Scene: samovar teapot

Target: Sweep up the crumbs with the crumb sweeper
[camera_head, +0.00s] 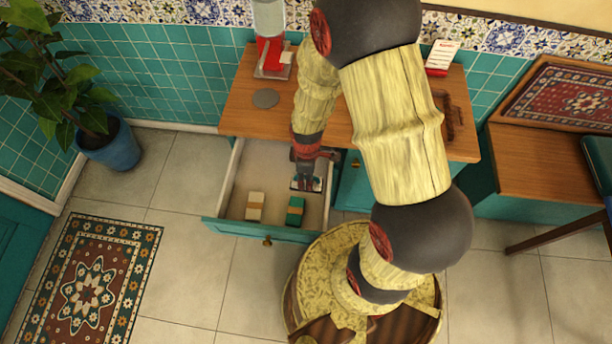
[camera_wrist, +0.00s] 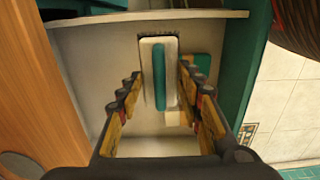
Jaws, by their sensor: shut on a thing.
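The crumb sweeper (camera_wrist: 160,75), a pale flat body with a teal handle strip and dark bristles at its far end, lies between my fingers in the wrist view. My gripper (camera_wrist: 158,88) is shut on it, one finger on each side. In the head view my gripper (camera_head: 305,168) reaches down into the open drawer (camera_head: 270,236), and the sweeper (camera_head: 308,185) shows only in small part under it. I cannot tell whether the sweeper touches the drawer floor. I make out no crumbs in either view.
A beige block (camera_head: 255,206) and a green block (camera_head: 295,211) lie in the drawer. A potted plant (camera_head: 108,145) stands at left.

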